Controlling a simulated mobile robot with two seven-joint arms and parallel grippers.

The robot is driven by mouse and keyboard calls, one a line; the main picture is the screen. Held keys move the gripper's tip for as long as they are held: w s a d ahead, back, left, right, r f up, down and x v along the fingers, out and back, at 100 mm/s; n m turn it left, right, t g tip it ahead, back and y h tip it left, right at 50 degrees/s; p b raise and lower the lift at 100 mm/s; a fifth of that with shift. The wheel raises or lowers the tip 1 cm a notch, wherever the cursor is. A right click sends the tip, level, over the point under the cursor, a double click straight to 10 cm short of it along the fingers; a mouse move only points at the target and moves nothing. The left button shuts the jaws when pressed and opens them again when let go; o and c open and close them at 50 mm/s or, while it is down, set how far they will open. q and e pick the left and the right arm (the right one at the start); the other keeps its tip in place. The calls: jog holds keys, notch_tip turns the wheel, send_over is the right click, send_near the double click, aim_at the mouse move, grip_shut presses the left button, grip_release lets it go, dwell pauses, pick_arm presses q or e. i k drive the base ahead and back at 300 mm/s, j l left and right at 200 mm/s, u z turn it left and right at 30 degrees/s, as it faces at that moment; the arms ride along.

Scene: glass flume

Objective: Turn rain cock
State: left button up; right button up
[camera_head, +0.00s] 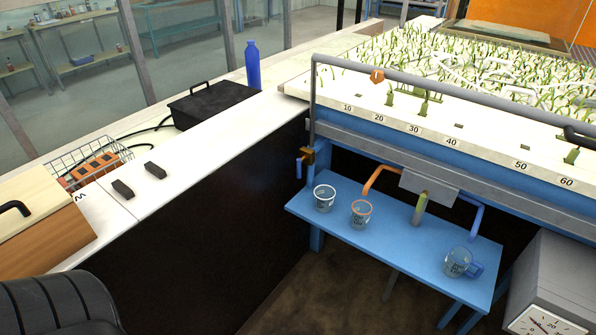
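A small brass cock (307,157) sits low on the grey vertical pipe at the left front corner of the flume. A blue lever (299,168) hangs down beside it on the left. The grey pipe (430,81) rises from the cock and bends right along the top of the flume. Whether the cock is open cannot be told, and no water shows. Neither of my grippers is in view.
A blue shelf (400,262) below the flume holds a white-rimmed cup (324,198), an orange-rimmed cup (361,214) and a blue-handled jug (459,262). A white counter (225,130) runs left of the cock, with a blue bottle (252,65) and black case (212,104).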

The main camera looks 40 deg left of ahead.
aim_at(299, 161)
jog(key=u, duration=0.5)
jog(key=i+u, duration=0.1)
jog(key=u, duration=0.3)
jog(key=i+u, duration=0.1)
jog(key=u, duration=0.3)
jog(key=i+u, duration=0.15)
jog(key=u, duration=0.3)
jog(key=i+l, duration=0.2)
jog(key=i, duration=0.15)
jog(key=i+l, duration=0.2)
jog(key=i, duration=0.1)
